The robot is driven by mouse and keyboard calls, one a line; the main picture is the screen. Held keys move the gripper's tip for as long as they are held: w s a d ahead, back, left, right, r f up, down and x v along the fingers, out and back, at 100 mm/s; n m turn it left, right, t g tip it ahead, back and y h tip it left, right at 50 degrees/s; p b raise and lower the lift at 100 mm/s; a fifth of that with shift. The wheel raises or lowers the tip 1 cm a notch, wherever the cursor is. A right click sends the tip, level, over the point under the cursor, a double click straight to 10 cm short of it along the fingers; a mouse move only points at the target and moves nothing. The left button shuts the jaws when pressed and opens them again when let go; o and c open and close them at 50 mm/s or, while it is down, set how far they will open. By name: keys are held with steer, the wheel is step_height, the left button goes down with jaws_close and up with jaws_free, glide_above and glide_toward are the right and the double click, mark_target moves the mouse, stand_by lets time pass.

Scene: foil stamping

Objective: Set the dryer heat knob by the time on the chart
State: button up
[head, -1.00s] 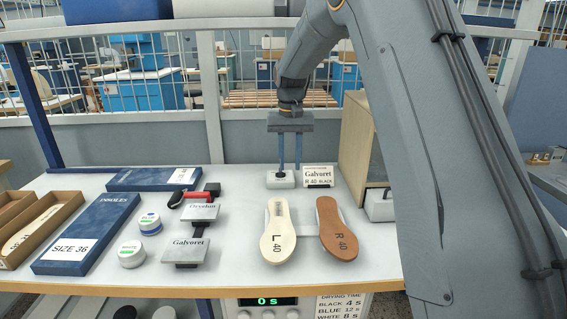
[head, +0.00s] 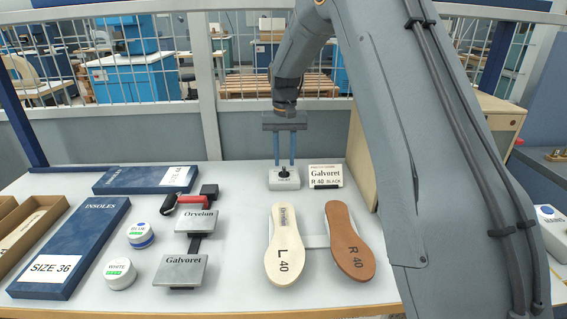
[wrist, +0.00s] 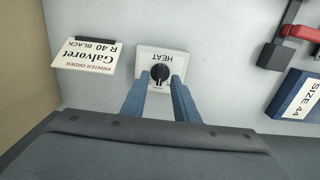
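The heat knob (wrist: 160,74) is black and sits on a small white box (head: 284,180) marked HEAT, at the back of the table. My gripper (head: 284,166) points down at this box, its two blue-grey fingers apart. The knob's exact setting is too small to read. An order card (head: 326,177) right of the box reads Galvoret, R 40 BLACK. The drying time chart is out of view now.
A cream left insole (head: 285,240) and brown right insole (head: 347,240) lie in front of the box. A wooden cabinet (head: 362,160) stands close right of the card.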

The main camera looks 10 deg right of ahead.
mark_target(284, 169)
steer(key=shift+f, duration=1.55)
steer(key=shift+c, duration=0.2)
jaws_close()
steer(key=shift+p, duration=0.3)
steer(key=m, duration=0.4)
steer(key=shift+a+m, duration=0.1)
steer(key=shift+m, duration=0.3)
steer(key=shift+w+r+m, duration=0.1)
steer(key=shift+m, duration=1.9)
